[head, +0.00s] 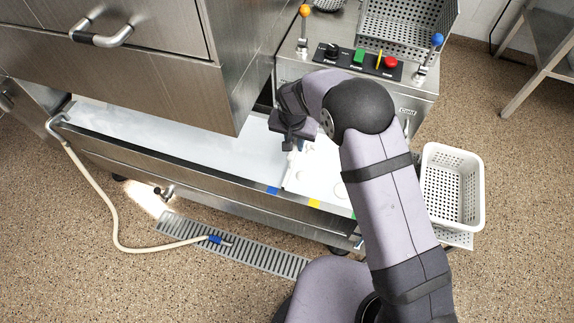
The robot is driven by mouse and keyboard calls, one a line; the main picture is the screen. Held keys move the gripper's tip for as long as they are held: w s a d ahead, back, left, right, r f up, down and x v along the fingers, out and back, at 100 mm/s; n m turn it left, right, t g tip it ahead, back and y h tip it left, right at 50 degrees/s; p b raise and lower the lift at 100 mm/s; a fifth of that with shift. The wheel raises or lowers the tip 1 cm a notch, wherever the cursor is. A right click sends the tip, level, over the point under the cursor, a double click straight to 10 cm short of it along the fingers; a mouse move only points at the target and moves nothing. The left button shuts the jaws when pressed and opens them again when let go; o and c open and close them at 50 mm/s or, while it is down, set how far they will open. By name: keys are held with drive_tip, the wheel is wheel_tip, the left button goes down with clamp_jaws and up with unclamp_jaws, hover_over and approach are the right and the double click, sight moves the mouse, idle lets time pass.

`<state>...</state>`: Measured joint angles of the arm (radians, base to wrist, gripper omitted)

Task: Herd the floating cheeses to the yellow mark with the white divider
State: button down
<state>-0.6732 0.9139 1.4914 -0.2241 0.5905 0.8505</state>
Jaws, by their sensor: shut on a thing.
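My gripper (290,143) is over the long steel trough (200,178), shut on the white divider (286,178). The divider shows only as a thin pale edge across the trough, close to the blue mark (272,190); its upper part is hidden by the gripper. Several pale round cheeses (301,175) float to the right of the divider. They are white on whitish liquid, so their outlines are faint, and my arm hides some of that end. The yellow mark (314,203) is on the trough's front rim, right of the divider.
A steel cabinet (120,70) overhangs the trough's back left. A control box (355,63) with levers and buttons stands behind my gripper. A white perforated basket (452,188) is at the right. The trough's left stretch looks clear. A hose (115,225) lies on the floor.

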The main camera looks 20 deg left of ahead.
drive_tip(key=shift+d+r, duration=0.1)
drive_tip(key=shift+d, duration=0.4)
idle(0.4)
drive_tip(key=shift+d+p, duration=0.3)
drive_tip(key=shift+d, duration=1.1)
drive_tip(key=shift+d+p, duration=0.3)
drive_tip(key=shift+d, duration=2)
drive_tip(key=shift+d+p, duration=0.3)
drive_tip(key=shift+d, duration=0.6)
idle(0.3)
drive_tip(key=shift+f, duration=0.3)
idle(1.0)
drive_tip(key=c, duration=1.6)
unclamp_jaws()
